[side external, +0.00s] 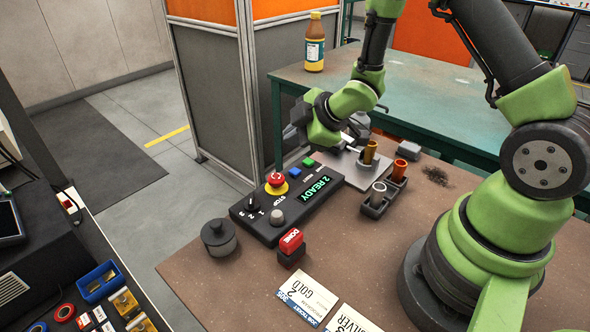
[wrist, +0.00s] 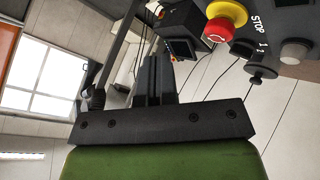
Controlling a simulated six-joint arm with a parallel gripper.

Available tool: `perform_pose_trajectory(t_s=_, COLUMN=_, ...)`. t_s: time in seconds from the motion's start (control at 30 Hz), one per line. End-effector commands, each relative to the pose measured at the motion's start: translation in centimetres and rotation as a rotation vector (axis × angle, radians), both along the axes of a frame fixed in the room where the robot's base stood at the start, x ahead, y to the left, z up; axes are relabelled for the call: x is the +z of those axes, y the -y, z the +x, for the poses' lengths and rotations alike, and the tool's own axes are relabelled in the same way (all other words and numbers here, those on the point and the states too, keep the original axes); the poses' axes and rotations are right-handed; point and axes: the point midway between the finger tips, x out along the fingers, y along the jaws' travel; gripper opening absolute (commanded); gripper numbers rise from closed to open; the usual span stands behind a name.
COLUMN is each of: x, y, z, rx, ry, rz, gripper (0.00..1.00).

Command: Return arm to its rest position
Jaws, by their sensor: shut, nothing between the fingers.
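My arm reaches over the far part of the brown work table. My gripper (side external: 296,124) is above the table, behind the control box (side external: 262,229), and partly hidden by the green wrist. In the wrist view my gripper (wrist: 155,65) has its dark fingers together, with nothing between them. It points out past the table towards the room, with the window at left and the red stop button (wrist: 219,29) at top right. The control box display reads "2 READY".
A light plate (side external: 343,166) with a copper-coloured cylinder (side external: 369,152) stands below my wrist. A dark holder (side external: 372,208) with metal cylinders is nearby. A red DONE stamp (side external: 291,241), a grey lidded pot (side external: 218,238) and cards (side external: 307,297) lie nearer. A bottle (side external: 314,43) stands on the green table.

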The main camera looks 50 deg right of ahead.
Motion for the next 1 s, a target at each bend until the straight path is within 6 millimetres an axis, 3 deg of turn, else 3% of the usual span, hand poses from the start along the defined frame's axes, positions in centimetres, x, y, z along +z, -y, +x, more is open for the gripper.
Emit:
perform_pose_trajectory(t_s=0.27, x=0.5, y=0.1, z=0.1, rx=-0.014, ry=0.001, rz=0.001, gripper=0.00)
perform_pose_trajectory(t_s=0.37, x=2.3, y=0.4, z=0.1, rx=-0.073, ry=-0.004, rz=0.008, gripper=0.00)
perform_pose_trajectory(t_s=0.53, x=8.2, y=1.0, z=-1.3, rx=-0.296, ry=-0.030, rz=0.078, gripper=0.00)
perform_pose_trajectory(t_s=0.67, x=12.6, y=0.8, z=-4.0, rx=-0.490, ry=-0.057, rz=0.188, gripper=0.00)
perform_pose_trajectory(t_s=0.8, x=16.4, y=-0.2, z=-8.0, rx=-0.674, ry=-0.094, rz=0.347, gripper=0.00)
perform_pose_trajectory(t_s=1.0, x=19.7, y=-2.7, z=-14.7, rx=-0.872, ry=-0.184, rz=0.619, gripper=0.00)
